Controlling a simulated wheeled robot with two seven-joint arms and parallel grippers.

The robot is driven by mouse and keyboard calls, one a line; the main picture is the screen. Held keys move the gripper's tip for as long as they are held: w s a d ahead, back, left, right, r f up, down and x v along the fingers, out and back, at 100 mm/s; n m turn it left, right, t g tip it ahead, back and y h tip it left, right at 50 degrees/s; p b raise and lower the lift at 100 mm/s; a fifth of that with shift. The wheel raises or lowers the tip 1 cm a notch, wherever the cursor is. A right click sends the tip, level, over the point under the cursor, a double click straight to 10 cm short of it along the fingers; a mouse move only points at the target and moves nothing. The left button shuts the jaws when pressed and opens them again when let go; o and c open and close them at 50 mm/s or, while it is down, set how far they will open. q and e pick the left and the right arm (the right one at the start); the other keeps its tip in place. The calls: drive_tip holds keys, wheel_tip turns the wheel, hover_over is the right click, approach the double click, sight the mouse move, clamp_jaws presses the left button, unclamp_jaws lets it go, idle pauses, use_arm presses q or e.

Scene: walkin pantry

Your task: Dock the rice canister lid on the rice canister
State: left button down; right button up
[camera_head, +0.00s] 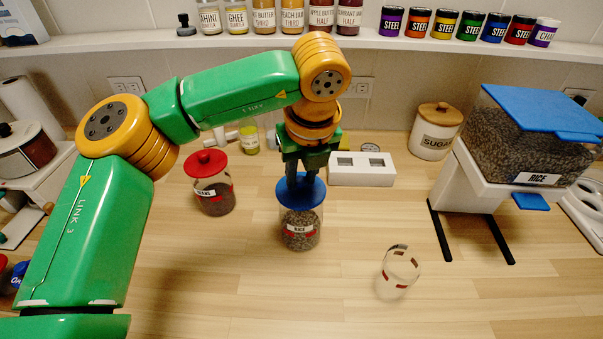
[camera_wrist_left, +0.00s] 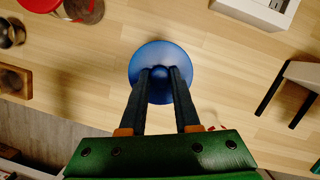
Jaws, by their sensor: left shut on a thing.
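The round blue rice canister lid (camera_head: 312,194) is over the mouth of the clear rice canister (camera_head: 300,230), which is filled with dark grains and has a small label with red marks. My left gripper (camera_head: 302,180) points straight down and is shut on the lid's knob. In the left wrist view the lid (camera_wrist_left: 160,55) lies between the two dark fingertips (camera_wrist_left: 160,72) and hides the canister below. I cannot tell whether the lid is fully seated or slightly above the rim. My right gripper is not in view.
A red-lidded jar (camera_head: 214,195) stands left of the canister. An empty clear jar (camera_head: 401,267) stands to the right in front. A white block with two openings (camera_head: 362,175), a sugar canister (camera_head: 436,134) and a rice bin on a stand (camera_head: 530,140) are behind and right. The front counter is mostly clear.

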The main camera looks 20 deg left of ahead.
sight(307, 203)
use_arm(q)
drive_tip(key=shift+f+b, duration=0.6)
drive_tip(key=shift+f, duration=0.05)
drive_tip(key=c, duration=0.9)
unclamp_jaws()
drive_tip(key=shift+r, duration=0.1)
drive_tip(key=p+v, duration=0.6)
drive_tip(key=v, duration=0.5)
